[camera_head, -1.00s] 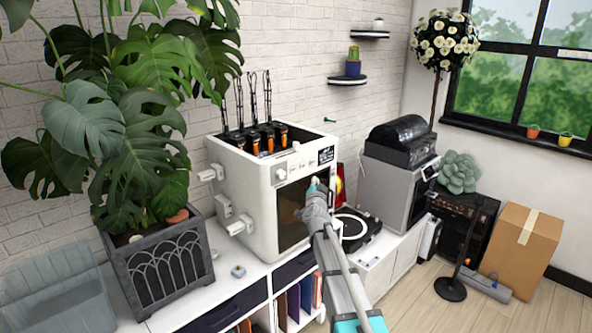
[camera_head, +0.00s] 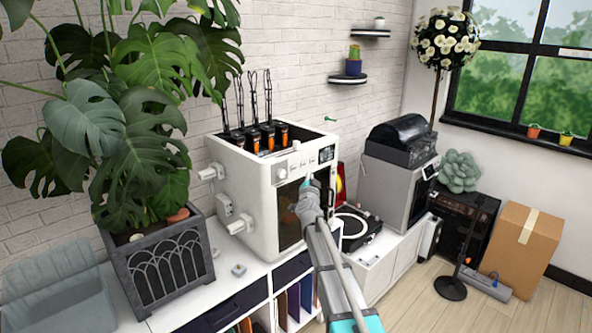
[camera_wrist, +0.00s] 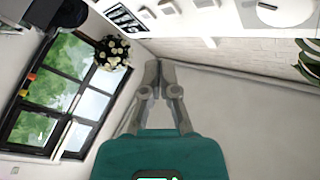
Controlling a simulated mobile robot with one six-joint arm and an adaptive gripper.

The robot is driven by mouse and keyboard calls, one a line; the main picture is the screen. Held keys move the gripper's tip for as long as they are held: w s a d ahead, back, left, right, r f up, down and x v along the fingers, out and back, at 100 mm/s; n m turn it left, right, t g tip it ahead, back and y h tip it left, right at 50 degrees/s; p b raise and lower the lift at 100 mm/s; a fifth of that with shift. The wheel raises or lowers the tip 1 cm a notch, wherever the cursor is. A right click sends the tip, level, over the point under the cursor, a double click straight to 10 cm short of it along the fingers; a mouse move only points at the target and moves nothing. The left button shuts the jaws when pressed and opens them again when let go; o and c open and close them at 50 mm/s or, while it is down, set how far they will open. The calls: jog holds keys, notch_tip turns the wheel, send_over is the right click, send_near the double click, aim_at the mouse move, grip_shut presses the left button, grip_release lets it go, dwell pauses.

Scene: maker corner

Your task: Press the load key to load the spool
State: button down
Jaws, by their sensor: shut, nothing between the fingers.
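The white printer-like machine (camera_head: 245,190) stands on the white cabinet, with several orange-and-black spool-like pieces in its top. Its upper front panel has a round knob (camera_head: 281,170), a row of small keys (camera_head: 306,161) and a dark display (camera_head: 327,154). I cannot read which is the load key. My gripper (camera_head: 307,179) is shut and empty, in front of the machine just below the key row. In the wrist view, my gripper (camera_wrist: 154,66) points toward the panel; the keys (camera_wrist: 169,7), display (camera_wrist: 126,18) and knob (camera_wrist: 284,10) lie at the top edge, apart from the fingertips.
A leafy plant in a grey planter (camera_head: 160,266) stands left of the machine. A turntable (camera_head: 356,228) and a grey machine with a black top (camera_head: 397,185) are to the right. A cardboard box (camera_head: 527,245) stands on the floor. Space before the panel is free.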

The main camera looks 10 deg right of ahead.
aim_at(296, 167)
jog(key=shift+w+a, duration=0.8)
jog(key=shift+w, duration=0.3)
jog(key=shift+w+a, duration=0.8)
jog(key=shift+w, duration=0.25)
jog(key=shift+w+a, duration=0.5)
jog(key=shift+w, duration=0.1)
dwell(1.1)
jog(key=shift+s+d, duration=0.45)
jog(key=shift+s, duration=0.2)
dwell(0.6)
jog(key=shift+s+d, duration=0.75)
jog(key=shift+s, duration=0.3)
jog(key=shift+s+d, duration=0.75)
jog(key=shift+s, duration=0.25)
